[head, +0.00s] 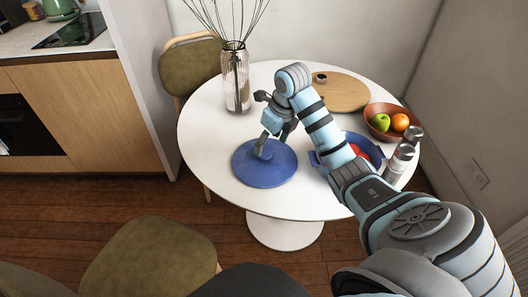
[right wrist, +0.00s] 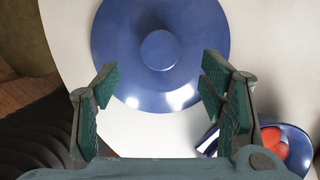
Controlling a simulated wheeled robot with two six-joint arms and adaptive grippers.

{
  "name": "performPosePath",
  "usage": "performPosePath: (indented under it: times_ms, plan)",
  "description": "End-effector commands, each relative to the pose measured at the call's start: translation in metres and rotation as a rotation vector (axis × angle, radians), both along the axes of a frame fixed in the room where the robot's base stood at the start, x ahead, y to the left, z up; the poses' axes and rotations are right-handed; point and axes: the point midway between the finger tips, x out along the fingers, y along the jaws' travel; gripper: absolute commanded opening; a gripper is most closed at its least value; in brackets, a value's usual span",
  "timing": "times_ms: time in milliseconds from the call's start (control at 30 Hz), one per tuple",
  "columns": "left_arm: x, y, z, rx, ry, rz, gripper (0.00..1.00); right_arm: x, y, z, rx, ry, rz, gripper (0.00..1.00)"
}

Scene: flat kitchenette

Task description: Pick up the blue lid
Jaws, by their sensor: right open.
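The round blue lid (head: 264,178) lies flat on the white table, near its front left edge. In the right wrist view the lid (right wrist: 112,40) fills the upper middle, with its round knob (right wrist: 160,49) facing up. My right gripper (head: 264,146) is over the lid and points down at it. In the right wrist view its two fingers are spread apart, with nothing between the pads (right wrist: 160,72). The knob appears just beyond the fingertips, roughly centred between them. I cannot tell whether the fingers touch the lid. My left gripper is not in view.
A blue pot (head: 318,160) with red contents stands right of the lid, partly behind my right arm. A fruit bowl (head: 373,126), silver shakers (head: 400,160), a wooden board (head: 350,94) and a glass vase (head: 236,85) share the table. Chairs (head: 150,258) stand around it.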

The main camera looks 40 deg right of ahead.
Motion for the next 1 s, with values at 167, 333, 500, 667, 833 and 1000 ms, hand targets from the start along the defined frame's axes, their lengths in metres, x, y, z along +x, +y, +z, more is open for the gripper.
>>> performPosePath:
  times_ms: [167,333,500,667,833,1000]
  plan:
    - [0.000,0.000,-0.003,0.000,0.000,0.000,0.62,0.007,0.001,-0.020,0.000,0.000,0.000,0.65]
    - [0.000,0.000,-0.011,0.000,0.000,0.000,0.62,0.017,0.003,-0.050,0.001,-0.002,0.001,0.65]
    - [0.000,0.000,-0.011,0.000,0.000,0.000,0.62,0.019,0.002,-0.054,-0.001,-0.003,0.002,0.65]
    - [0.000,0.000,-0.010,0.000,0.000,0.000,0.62,0.019,0.002,-0.054,-0.001,-0.003,0.002,0.52]
    - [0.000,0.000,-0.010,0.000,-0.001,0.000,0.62,0.019,0.002,-0.054,-0.001,-0.003,0.002,0.25]
    - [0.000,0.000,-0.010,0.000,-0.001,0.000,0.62,0.019,0.002,-0.053,-0.001,-0.004,0.002,0.01]
